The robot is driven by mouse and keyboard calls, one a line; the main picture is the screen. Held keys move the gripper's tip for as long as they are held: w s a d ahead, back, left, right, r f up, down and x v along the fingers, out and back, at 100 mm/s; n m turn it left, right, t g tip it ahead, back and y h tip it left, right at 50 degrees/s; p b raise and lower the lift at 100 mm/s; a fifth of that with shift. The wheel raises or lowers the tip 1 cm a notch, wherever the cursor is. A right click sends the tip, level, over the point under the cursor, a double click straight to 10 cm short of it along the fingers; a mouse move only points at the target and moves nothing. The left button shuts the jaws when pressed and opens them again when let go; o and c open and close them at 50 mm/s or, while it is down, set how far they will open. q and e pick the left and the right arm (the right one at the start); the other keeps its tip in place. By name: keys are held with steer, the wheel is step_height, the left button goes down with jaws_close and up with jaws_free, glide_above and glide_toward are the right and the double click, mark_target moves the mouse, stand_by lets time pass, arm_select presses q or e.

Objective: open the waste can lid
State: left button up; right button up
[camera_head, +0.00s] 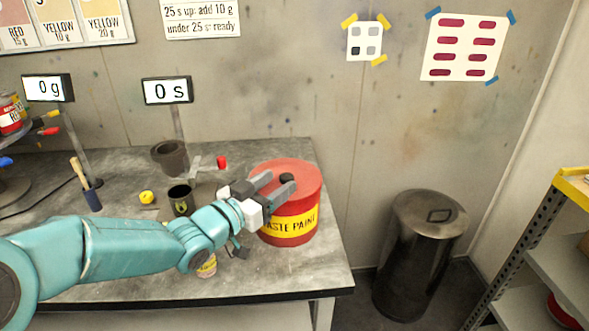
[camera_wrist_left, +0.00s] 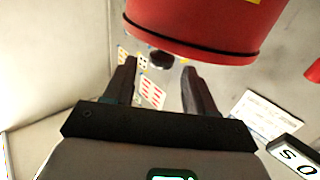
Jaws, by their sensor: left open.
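The waste can (camera_head: 290,229) is a red drum with a yellow "WASTE PAINT" band, standing near the bench's right end. Its red lid (camera_head: 302,168) looks seated on top and has a black knob (camera_head: 287,178). My left gripper (camera_head: 280,183) is open over the lid, with its fingertips close to the knob. In the left wrist view, which looks upside down, the knob (camera_wrist_left: 161,59) shows between the two open fingers (camera_wrist_left: 160,75), with the red can (camera_wrist_left: 200,30) above. Contact with the knob cannot be told. My right gripper is not in view.
A black cup (camera_head: 181,200) and a dark grey pot (camera_head: 170,157) stand left of the can, near my left arm. A brush (camera_head: 90,190) stands further left. A metal bin (camera_head: 418,255) is on the floor to the right, beside a shelf (camera_head: 535,235).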

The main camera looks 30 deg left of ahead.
mark_target(292, 172)
arm_select(q)
steer(key=x, duration=0.6)
steer(key=shift+p, duration=0.35)
steer(key=shift+r, duration=0.1)
jaws_close()
